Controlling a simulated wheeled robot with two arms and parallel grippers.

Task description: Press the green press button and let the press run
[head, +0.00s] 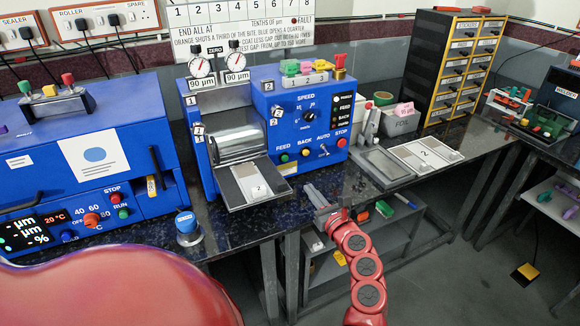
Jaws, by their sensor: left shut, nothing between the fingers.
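My left gripper (319,193) has grey fingers and a red jointed arm. It is shut and empty, in front of the roller machine's bench edge. My right gripper is not in view.
A blue cabinet (85,140) with a green RUN button (123,213) stands at left. A blue-capped jar (186,224) stands at the bench edge. A flat tray (384,166) and a drawer tower (455,70) are at right. A yellow-black pedal (524,273) lies on open floor.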

